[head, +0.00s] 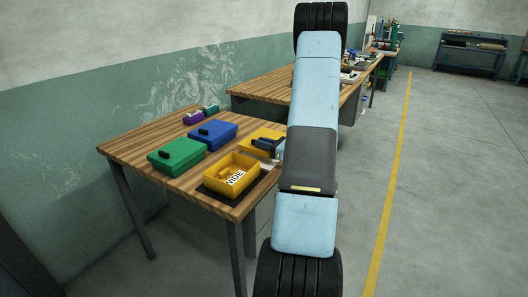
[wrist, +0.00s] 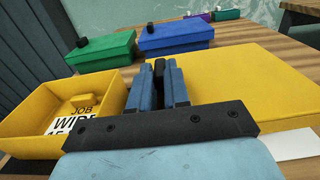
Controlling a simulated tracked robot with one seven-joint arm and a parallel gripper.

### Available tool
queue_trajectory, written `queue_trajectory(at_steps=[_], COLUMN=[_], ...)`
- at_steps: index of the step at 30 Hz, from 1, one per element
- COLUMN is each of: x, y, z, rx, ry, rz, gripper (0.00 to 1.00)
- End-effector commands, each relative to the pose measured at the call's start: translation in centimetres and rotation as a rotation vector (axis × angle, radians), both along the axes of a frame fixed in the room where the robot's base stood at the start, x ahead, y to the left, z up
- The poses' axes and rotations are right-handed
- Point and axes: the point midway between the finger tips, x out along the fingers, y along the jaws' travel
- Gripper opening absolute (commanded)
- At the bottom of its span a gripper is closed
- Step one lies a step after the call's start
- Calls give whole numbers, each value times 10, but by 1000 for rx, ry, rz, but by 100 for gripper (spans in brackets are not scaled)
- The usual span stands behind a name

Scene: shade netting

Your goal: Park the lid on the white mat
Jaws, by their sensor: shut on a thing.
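The yellow lid (wrist: 250,75) fills the right of the wrist view and also shows in the head view (head: 262,134), partly behind my arm. My gripper (wrist: 158,72) is shut on the lid's dark knob, which is mostly hidden between the fingers. The lid is to the right of the open yellow box (head: 224,174). A corner of the white mat (wrist: 296,146) shows below the lid's near right edge; the rest is hidden. I cannot tell whether the lid touches it. In the wrist view the open box (wrist: 28,118) holds a printed card.
A green box (head: 177,157) and a blue box (head: 222,131), both with dark knobs, stand closed behind. A dark mat (head: 212,198) lies under the open box. Small purple and green things (head: 196,116) are at the table's back. A second bench (head: 262,87) stands beyond.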

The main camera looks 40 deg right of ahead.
Motion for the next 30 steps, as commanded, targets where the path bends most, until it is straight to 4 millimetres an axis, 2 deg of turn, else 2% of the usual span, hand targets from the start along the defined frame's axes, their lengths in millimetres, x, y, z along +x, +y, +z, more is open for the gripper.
queue_trajectory(at_steps=[5,14,23,24,30], x=[5,7,6,6,6], y=[-2,-3,-3,-3,-3], z=[-6,-37,-39,-40,-40], rx=[0,1,0,0,0], ry=[0,0,0,0,0], rz=[1,1,1,0,0], gripper=[0,0,0,17,36])
